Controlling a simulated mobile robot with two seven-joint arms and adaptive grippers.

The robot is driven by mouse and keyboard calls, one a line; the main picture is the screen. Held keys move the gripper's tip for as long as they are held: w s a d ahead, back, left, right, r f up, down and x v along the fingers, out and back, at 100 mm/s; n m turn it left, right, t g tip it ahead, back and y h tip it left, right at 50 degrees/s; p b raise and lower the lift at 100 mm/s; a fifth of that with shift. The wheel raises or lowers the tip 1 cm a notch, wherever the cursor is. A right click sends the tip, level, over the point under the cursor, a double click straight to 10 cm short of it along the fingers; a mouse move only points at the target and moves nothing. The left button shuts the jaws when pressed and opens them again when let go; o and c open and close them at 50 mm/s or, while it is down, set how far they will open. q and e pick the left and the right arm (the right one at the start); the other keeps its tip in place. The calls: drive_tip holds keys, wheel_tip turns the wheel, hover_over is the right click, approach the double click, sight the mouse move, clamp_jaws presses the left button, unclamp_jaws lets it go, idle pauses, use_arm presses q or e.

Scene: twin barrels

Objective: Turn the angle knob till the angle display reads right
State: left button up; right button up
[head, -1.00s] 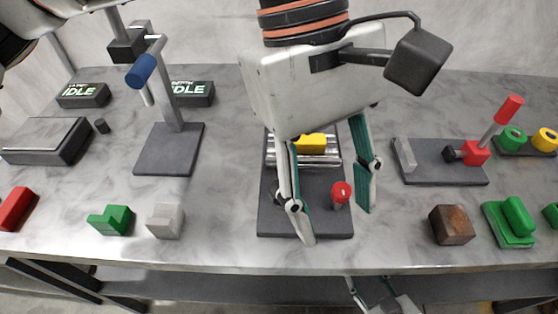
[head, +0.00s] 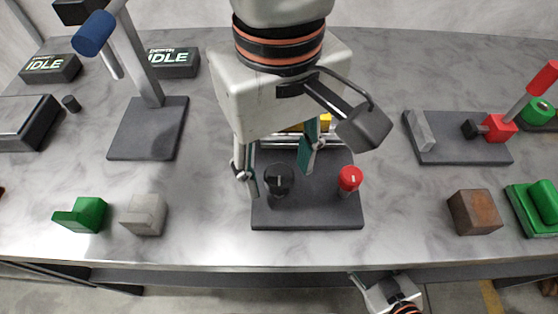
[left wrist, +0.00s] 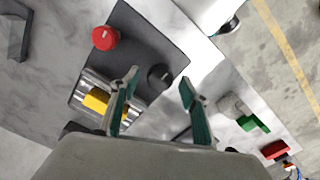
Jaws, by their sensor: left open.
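A dark base plate (head: 310,215) carries a black knob (head: 279,180) at left and a red knob (head: 349,179) at right, each with a pale mark on top. I cannot tell which is the angle knob. My left gripper (head: 278,165) is open and points down over the plate, its fingers on either side of the black knob. In the left wrist view the black knob (left wrist: 160,76) shows between the fingertips, with no clear contact. Silver barrels and a yellow block (left wrist: 96,100) are partly hidden by the gripper in the head view. No angle display is readable. My right gripper (head: 372,291) is low, past the table's front edge.
Two displays reading IDLE, one (head: 50,68) at far left and one labelled DEPTH (head: 172,62), stand at the back. A post stand (head: 148,130) is left of the plate. A green block (head: 82,215), grey block (head: 145,215) and brown block (head: 475,212) lie near the front edge.

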use_arm(q)
drive_tip(key=shift+f, duration=0.2)
drive_tip(key=c, duration=1.1)
